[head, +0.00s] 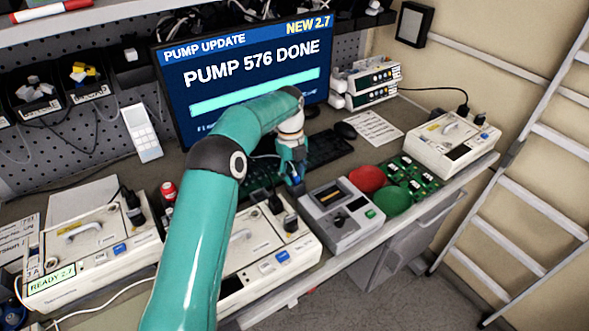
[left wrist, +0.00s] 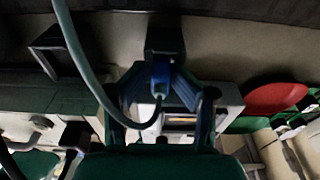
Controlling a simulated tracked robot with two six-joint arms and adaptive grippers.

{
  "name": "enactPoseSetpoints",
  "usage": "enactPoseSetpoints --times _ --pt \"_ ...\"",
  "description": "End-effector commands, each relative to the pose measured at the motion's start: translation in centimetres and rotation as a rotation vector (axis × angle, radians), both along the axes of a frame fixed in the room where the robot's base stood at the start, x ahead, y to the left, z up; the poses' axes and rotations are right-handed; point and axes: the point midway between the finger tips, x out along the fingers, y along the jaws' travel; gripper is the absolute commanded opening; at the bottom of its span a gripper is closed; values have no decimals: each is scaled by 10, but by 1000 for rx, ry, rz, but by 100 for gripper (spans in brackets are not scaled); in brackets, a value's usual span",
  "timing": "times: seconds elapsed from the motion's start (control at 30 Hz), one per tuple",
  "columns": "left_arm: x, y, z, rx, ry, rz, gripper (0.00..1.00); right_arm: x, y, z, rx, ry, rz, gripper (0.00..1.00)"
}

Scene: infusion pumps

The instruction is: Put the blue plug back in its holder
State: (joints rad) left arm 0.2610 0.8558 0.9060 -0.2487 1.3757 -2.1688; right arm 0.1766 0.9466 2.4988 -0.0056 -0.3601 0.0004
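My left gripper (head: 291,168) reaches down over the bench, between the keyboard and the grey device with a screen. In the left wrist view its two fingers (left wrist: 162,92) close in on both sides of the blue plug (left wrist: 160,73), which has a grey cable looping from it. A little blue shows at the fingertips in the head view. A black block (left wrist: 164,40) lies directly beyond the plug in the wrist view; I cannot tell whether it is the holder or whether the plug sits in it. My right gripper is not in view.
The grey device (head: 341,216) stands just right of the gripper, with a red disc (head: 367,179) and a green disc (head: 391,200) beyond it. White pumps (head: 92,250) line the front edge. The keyboard (head: 325,149) and monitor (head: 245,75), reading "PUMP 576 DONE", are behind.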

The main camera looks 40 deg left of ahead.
Motion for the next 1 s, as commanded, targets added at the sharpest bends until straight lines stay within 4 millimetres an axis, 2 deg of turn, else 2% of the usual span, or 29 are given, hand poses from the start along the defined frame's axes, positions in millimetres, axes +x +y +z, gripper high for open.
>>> enactPoseSetpoints --times 0.23,0.43,0.6,0.73,1.0 --pt "3 1 25 2 -8 0 43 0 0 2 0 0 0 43" --pt "5 6 68 2 -11 1 43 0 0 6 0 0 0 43" --pt "6 10 101 2 -7 1 43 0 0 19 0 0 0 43" --pt "6 12 120 2 -6 1 43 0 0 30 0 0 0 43" --pt "7 14 133 2 -4 0 43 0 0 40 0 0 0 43"
